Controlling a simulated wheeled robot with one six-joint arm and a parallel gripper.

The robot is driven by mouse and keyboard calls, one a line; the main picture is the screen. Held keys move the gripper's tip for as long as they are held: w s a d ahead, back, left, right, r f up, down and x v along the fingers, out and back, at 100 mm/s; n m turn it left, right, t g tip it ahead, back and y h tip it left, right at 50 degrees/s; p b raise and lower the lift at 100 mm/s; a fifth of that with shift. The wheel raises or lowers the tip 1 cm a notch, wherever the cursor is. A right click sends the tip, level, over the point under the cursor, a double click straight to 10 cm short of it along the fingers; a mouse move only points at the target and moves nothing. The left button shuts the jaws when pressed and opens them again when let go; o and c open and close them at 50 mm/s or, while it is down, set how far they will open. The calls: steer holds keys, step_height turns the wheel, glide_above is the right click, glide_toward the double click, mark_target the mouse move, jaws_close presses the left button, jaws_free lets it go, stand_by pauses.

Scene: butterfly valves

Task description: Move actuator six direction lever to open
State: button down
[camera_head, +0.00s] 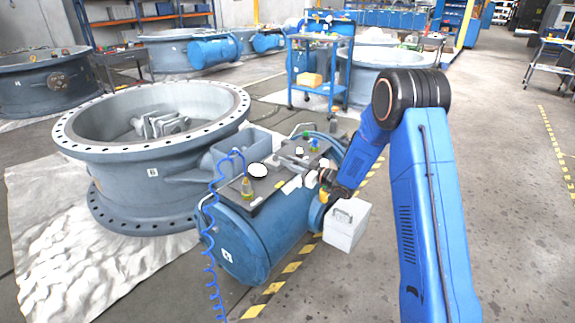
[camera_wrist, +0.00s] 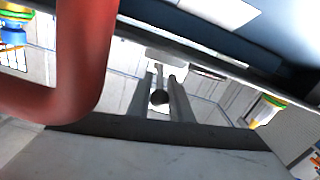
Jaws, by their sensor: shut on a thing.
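The large grey valve (camera_head: 153,172) is labelled 6, and its blue actuator (camera_head: 262,240) lies at its near right side. My gripper (camera_head: 326,183) is at the right end of the actuator's top, where its fingers are too small to make out. In the wrist view, the two grey fingers of my gripper (camera_wrist: 160,98) are shut on a small lever with a dark round end (camera_wrist: 159,97). The lever's light stem (camera_wrist: 159,75) runs up between them. Which way the lever points cannot be told.
A thick red curved part (camera_wrist: 85,60) stands close at the left of the wrist view. A white box (camera_head: 346,224) is beside the actuator below my gripper. A blue cart (camera_head: 320,88) stands behind.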

steer(key=shift+w+d+n+g+y, duration=0.25)
steer(key=shift+n+g+y, duration=0.2)
steer(key=shift+g, duration=0.15)
steer(key=shift+w+d+n+g+y, duration=0.1)
steer(key=shift+w+n+g+y, duration=0.15)
steer(key=shift+n+g+y, duration=0.25)
steer(key=c, duration=1.9)
jaws_free()
steer(key=shift+o, duration=0.2)
steer(key=v, duration=1.7)
steer(key=shift+d+r, duration=0.2)
steer(key=shift+c, duration=0.7)
